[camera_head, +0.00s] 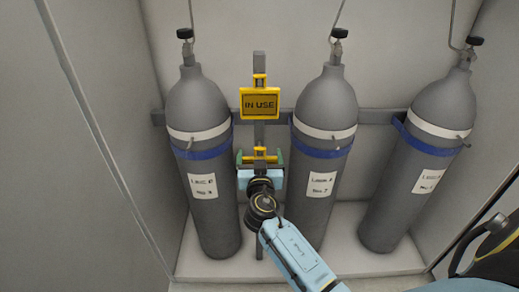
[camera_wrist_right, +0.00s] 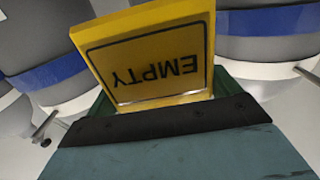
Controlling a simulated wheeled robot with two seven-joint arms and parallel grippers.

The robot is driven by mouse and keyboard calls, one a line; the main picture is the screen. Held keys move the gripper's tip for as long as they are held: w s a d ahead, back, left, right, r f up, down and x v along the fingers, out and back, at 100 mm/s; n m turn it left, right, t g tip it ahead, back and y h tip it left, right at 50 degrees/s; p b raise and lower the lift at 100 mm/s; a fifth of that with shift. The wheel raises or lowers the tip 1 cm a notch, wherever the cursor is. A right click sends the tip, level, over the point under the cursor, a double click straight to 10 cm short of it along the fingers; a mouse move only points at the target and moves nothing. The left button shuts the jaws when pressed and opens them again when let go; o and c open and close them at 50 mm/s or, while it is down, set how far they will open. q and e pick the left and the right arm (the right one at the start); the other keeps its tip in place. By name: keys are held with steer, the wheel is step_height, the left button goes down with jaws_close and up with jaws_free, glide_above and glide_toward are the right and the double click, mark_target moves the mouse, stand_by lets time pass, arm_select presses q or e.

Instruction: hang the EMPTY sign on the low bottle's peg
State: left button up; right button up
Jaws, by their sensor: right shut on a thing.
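My right gripper (camera_head: 260,163) is shut on the yellow EMPTY sign (camera_head: 260,153), in front of the grey post between the left and middle bottles. In the right wrist view the EMPTY sign (camera_wrist_right: 155,62) stands up from the jaws, its lettering upside down. Three grey bottles stand against the wall: left (camera_head: 200,100), middle (camera_head: 325,100) and right (camera_head: 440,105). Small pegs stick out near their white bands, such as the right bottle's peg (camera_head: 460,138). The sign is apart from the pegs. I cannot tell which bottle is low. My left gripper is out of view.
A yellow IN USE sign (camera_head: 260,104) hangs on the grey post (camera_head: 259,66), just above my right gripper. A grey rail (camera_head: 385,116) runs behind the bottles. The bottles stand on a pale ledge (camera_head: 345,263). Hoses rise from the bottle tops.

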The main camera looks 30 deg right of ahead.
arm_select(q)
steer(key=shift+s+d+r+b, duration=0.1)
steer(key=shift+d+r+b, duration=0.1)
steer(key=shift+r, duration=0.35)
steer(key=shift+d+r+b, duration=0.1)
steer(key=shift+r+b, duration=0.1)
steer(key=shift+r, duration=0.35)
arm_select(e)
steer(key=shift+w+d+f, duration=0.3)
steer(key=shift+w+d, duration=0.2)
steer(key=shift+w, duration=0.3)
steer(key=shift+w+d+f, duration=0.25)
steer(key=shift+w+d, duration=0.2)
steer(key=shift+w, duration=0.3)
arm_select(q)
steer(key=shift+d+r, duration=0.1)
arm_select(e)
steer(key=shift+f, duration=0.1)
steer(key=shift+f+b, duration=0.1)
steer(key=shift+b, duration=0.2)
steer(key=o, duration=0.7)
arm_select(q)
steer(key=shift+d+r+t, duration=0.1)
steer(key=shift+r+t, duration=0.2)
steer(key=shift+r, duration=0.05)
arm_select(e)
steer(key=shift+o, duration=0.2)
